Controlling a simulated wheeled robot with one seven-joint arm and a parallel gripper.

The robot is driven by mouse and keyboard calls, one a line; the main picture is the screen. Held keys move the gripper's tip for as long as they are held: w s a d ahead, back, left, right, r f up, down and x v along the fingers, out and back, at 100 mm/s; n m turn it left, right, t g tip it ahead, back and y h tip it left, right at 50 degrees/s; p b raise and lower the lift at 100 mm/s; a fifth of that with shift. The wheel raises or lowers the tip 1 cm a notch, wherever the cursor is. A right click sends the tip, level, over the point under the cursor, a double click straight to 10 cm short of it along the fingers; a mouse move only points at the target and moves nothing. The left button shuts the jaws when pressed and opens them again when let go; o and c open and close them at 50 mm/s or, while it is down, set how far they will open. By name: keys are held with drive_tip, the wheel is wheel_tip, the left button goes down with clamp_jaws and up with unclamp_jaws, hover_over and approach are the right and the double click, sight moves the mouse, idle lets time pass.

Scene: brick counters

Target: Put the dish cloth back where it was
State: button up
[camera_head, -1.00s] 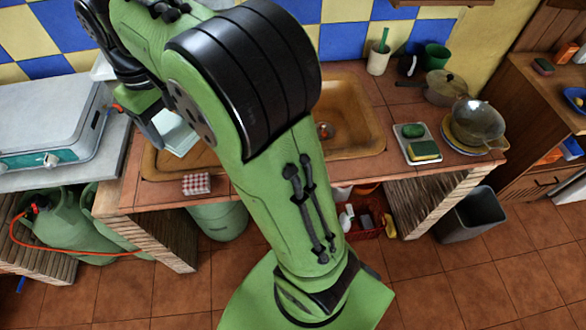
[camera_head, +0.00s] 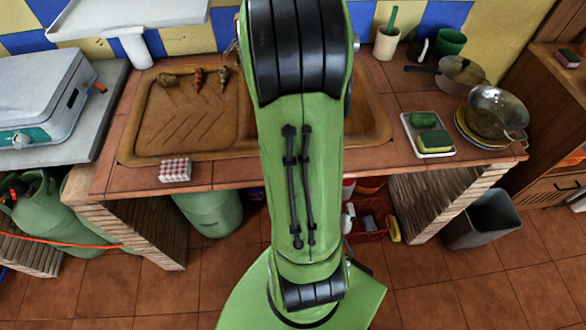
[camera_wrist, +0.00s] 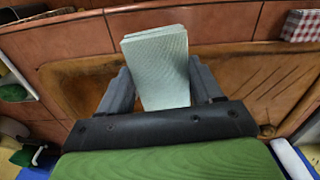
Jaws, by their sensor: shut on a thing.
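The dish cloth (camera_wrist: 158,62) is a pale, greenish-white folded block in the wrist view. My gripper (camera_wrist: 163,85) is shut on it, with one grey finger on each side. The cloth is held over the brown sink (camera_wrist: 75,85), near the tiled counter edge (camera_wrist: 75,38). In the head view, my arm hides the gripper and the cloth. A red-and-white checked cloth (camera_head: 174,170) lies at the counter's front edge, left of my arm; it also shows at the upper right of the wrist view (camera_wrist: 301,26).
The drainboard (camera_head: 185,125) holds several small brown and reddish things at its back. Right of the sink are a sponge tray (camera_head: 427,135), a saucepan (camera_head: 458,72) and a metal bowl on plates (camera_head: 497,112). Bare counter shows right of the sink.

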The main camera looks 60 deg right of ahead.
drive_tip(key=shift+s+d+f+m+b, duration=0.15)
drive_tip(key=shift+s+d+f+m, duration=0.15)
drive_tip(key=shift+s+f, duration=0.3)
drive_tip(key=shift+s+d+f+m+b, duration=0.2)
drive_tip(key=shift+s+d+f, duration=0.25)
drive_tip(key=shift+f, duration=0.2)
wheel_tip(320, 180, down, 10)
drive_tip(key=b, duration=0.3)
drive_tip(key=shift+a, duration=0.1)
drive_tip(key=o, duration=0.9)
drive_tip(key=shift+r, duration=0.1)
drive_tip(key=shift+r, duration=0.1)
wheel_tip(320, 180, up, 12)
drive_tip(key=p, duration=0.4)
drive_tip(key=shift+r, duration=0.25)
drive_tip(key=a+r+n+t+h, duration=0.1)
drive_tip(key=a+r+n+t, duration=0.2)
drive_tip(key=a, duration=0.7)
drive_tip(key=a+r+n, duration=0.3)
drive_tip(key=a+r, duration=0.3)
drive_tip(key=a, duration=0.3)
drive_tip(key=s+a+n+t, duration=0.1)
drive_tip(key=a, duration=0.1)
drive_tip(key=s+a+n, duration=0.1)
drive_tip(key=s+a, duration=0.1)
drive_tip(key=s+a+n+t+y, duration=0.1)
drive_tip(key=a, duration=0.2)
drive_tip(key=shift+s+a+n+t, duration=0.1)
drive_tip(key=shift+s+n+t, duration=0.2)
drive_tip(key=shift+s+n, duration=0.1)
